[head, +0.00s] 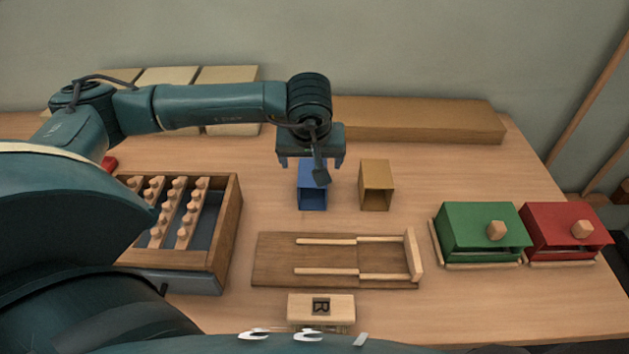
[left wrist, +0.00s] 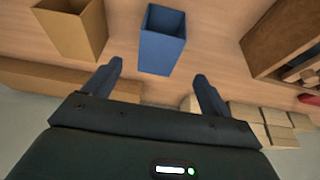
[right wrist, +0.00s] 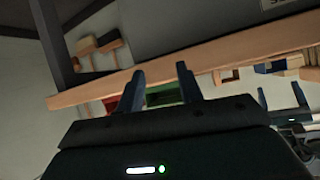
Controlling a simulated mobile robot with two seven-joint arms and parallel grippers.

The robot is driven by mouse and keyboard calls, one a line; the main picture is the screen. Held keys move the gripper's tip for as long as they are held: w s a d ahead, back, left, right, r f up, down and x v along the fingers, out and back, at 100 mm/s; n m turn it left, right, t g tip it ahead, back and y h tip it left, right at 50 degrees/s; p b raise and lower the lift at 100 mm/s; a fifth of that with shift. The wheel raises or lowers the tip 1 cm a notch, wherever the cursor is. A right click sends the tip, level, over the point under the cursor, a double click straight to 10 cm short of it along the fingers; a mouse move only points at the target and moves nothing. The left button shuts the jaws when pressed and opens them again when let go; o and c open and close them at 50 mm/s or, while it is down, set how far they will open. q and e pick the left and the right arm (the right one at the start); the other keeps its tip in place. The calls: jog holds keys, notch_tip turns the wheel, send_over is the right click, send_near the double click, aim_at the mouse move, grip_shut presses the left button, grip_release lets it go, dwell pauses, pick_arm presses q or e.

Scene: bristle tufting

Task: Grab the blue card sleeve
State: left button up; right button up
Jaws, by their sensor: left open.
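The blue card sleeve (head: 312,194) stands on the table in the middle of the head view, its open end facing the front. My left gripper (head: 312,164) is above and slightly behind it, pointing down. In the left wrist view the blue sleeve (left wrist: 162,40) lies ahead, between the lines of the two open fingers (left wrist: 160,78), apart from them. The left gripper holds nothing. My right gripper (right wrist: 160,78) shows only in its own wrist view, with its fingers apart and nothing between them, off the table's edge.
A tan sleeve (head: 376,186) stands just right of the blue one. A wooden tray (head: 232,225) with pegged strips is at left. A wooden jig (head: 275,260) lies in front. Green (head: 480,230) and red (head: 565,228) boxes stand at right. A long cardboard box (head: 420,120) lies behind.

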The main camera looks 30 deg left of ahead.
aim_at(313, 184)
pick_arm(q)
jog(key=p+x, duration=0.1)
jog(key=x, duration=0.8)
jog(key=shift+w+r, duration=0.1)
jog(key=shift+c, duration=0.3)
jog(key=c, duration=1)
